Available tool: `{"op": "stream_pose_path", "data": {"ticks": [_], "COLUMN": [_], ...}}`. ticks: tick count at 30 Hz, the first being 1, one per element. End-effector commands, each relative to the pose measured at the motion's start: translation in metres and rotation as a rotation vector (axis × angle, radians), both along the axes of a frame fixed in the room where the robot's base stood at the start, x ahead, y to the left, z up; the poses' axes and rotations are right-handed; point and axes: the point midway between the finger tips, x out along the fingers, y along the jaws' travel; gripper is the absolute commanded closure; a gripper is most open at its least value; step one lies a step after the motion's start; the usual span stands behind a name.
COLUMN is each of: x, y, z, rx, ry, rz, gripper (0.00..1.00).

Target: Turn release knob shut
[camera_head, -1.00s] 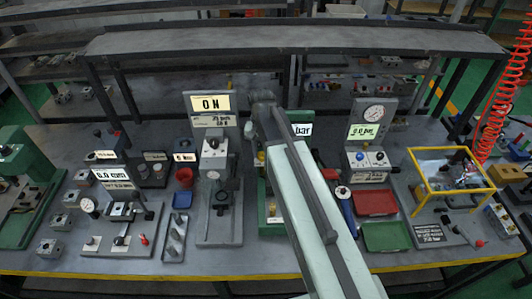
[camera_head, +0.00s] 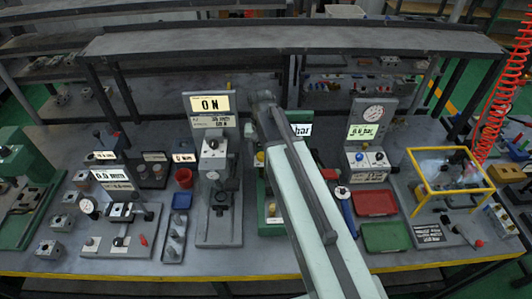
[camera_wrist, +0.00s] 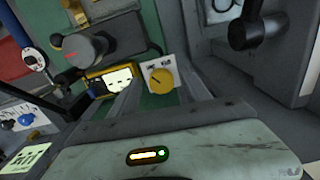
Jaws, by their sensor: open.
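A round yellow knob (camera_wrist: 162,78) sits on a white marked plate on a green panel in the wrist view. The writing on the plate is too small to read. My gripper (camera_wrist: 163,92) is open, its grey fingers reaching toward the panel on either side of the knob. I cannot tell whether they touch it. In the head view my gripper (camera_head: 263,98) is over the green unit (camera_head: 271,228) in the middle of the bench. My arm hides much of that unit and part of its display (camera_head: 301,130), which reads "bar".
Red (camera_head: 375,203) and green (camera_head: 386,237) trays lie to the right, before a gauge panel (camera_head: 373,115). A black lever (camera_wrist: 262,28) is close by at upper right in the wrist view.

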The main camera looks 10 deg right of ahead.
Motion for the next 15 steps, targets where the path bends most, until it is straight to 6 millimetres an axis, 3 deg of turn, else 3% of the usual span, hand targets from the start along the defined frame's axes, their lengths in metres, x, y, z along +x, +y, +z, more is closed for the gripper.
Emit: {"op": "stream_pose_path", "data": {"ticks": [5,15], "x": [0.0,-0.003], "y": [0.0,0.0], "z": [0.011,0.071], "rx": [0.0,0.0], "ry": [0.0,0.0], "rz": [0.0,0.0], "gripper": [0.45,0.45]}}
